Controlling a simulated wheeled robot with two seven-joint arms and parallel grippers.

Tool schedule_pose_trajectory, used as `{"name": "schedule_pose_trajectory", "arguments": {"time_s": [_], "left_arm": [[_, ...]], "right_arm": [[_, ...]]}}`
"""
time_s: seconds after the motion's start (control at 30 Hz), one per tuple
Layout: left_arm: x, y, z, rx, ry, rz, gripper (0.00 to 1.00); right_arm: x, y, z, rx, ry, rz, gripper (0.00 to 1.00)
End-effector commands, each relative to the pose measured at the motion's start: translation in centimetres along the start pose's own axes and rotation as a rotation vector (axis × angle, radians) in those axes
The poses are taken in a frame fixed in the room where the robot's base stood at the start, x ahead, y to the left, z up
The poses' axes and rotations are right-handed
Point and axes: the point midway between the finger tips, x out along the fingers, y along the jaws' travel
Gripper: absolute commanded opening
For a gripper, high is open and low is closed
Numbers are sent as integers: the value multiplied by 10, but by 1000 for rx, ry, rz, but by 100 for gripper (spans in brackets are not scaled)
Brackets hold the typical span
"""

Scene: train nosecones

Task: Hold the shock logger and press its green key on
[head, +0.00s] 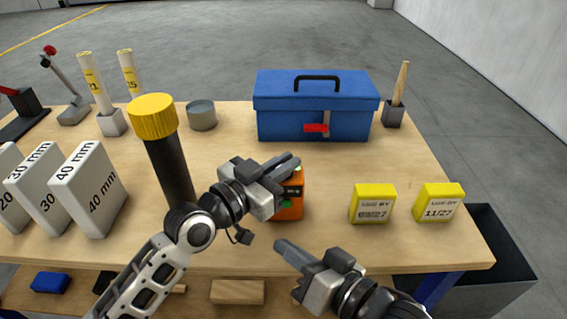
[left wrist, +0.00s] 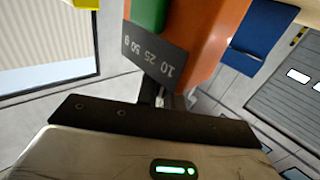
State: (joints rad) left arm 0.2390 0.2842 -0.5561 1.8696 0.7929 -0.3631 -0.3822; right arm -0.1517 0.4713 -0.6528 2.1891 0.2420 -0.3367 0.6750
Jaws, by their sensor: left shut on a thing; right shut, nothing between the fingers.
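The shock logger is an orange box (head: 288,209) near the middle of the table in the head view, partly behind my left gripper (head: 288,164). That gripper is shut on it near its top. Whether the logger's base touches the table is hard to tell. In the left wrist view the orange body (left wrist: 210,35) shows close up, with a dark label (left wrist: 157,57) reading 10 25 50 g and a green part (left wrist: 150,14), probably the green key, beside it. My right gripper (head: 281,247) is shut and empty, below and apart from the logger.
A blue toolbox (head: 280,103) stands behind the logger. Two yellow-topped blocks (head: 373,203) (head: 438,202) stand to the right. A black cylinder with a yellow cap (head: 154,117) and white spacer blocks (head: 87,190) stand left. A grey bin (head: 500,260) is beyond the right edge.

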Motion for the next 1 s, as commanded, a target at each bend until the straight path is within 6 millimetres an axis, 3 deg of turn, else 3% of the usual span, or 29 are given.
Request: {"name": "schedule_pose_trajectory", "arguments": {"time_s": [0.3,0.4,0.43,0.77,1.0], "left_arm": [[0,0,0,0,0,1,0],[0,0,0,0,0,1,31],[0,0,0,0,0,1,34],[-4,0,0,0,0,0,34],[-43,0,2,2,-5,0,34]], "right_arm": [[0,0,0,0,1,0,0],[0,0,0,0,1,0,0],[0,0,0,0,1,0,0],[0,0,0,0,0,0,0],[0,0,0,0,0,0,0]]}}
